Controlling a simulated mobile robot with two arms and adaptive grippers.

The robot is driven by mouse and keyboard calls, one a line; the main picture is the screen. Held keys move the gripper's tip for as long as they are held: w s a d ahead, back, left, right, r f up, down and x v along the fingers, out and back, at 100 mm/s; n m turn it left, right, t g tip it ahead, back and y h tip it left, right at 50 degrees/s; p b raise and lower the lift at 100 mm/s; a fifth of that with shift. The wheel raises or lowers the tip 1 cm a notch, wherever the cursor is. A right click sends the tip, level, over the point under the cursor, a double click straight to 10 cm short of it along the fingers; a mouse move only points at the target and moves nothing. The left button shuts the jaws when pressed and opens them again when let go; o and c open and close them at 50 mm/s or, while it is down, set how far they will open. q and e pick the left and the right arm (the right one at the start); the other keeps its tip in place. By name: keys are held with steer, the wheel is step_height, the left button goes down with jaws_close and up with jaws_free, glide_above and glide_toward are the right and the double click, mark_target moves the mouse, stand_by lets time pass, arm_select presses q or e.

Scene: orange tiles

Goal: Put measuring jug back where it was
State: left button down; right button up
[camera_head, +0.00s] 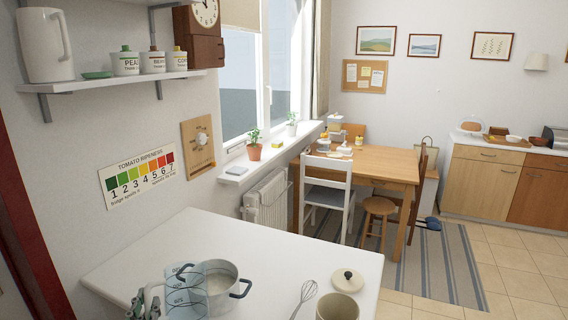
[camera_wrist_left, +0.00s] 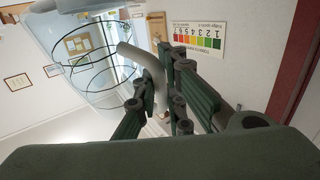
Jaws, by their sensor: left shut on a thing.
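The measuring jug (camera_head: 186,292) is clear with printed markings and stands out at the lower left of the head view, in front of a white pot (camera_head: 222,294). My left gripper (camera_head: 146,303) is at the jug's left side, shut on its handle. The left wrist view shows the clear jug (camera_wrist_left: 88,55) large at the upper left, with its grey curved handle (camera_wrist_left: 140,65) between the green fingers of the gripper (camera_wrist_left: 165,88). I cannot tell whether the jug touches the white table (camera_head: 150,262). My right gripper is not in view.
A whisk (camera_head: 305,297), a round lid (camera_head: 347,281) and a beige canister (camera_head: 338,307) are to the right on the table. The table's back left is clear. A wall shelf (camera_head: 120,82) above holds a white jug (camera_head: 45,45), a green dish (camera_head: 96,75) and labelled canisters.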

arm_select(q)
steer(key=s+d+m+h, duration=0.2)
steer(key=s+d+h, duration=0.1)
steer(key=s+d, duration=0.6)
steer(key=s+f, duration=0.2)
steer(key=s, duration=0.6)
steer(key=shift+f, duration=0.25)
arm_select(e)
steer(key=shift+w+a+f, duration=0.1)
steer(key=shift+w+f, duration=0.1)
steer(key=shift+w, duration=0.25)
arm_select(q)
steer(key=shift+d, duration=0.1)
steer(key=w+d+r+m+g+h, duration=0.2)
steer(key=w+d+m+g+h, duration=0.2)
steer(key=d+m+h, duration=0.2)
steer(key=w+d+r+m+g+h, duration=0.3)
steer(key=w+d+m+g+h, duration=0.1)
steer(key=d+h, duration=0.6)
steer(key=shift+d+m+g, duration=0.45)
steer(key=shift+m+g, duration=0.25)
steer(key=shift+m, duration=0.6)
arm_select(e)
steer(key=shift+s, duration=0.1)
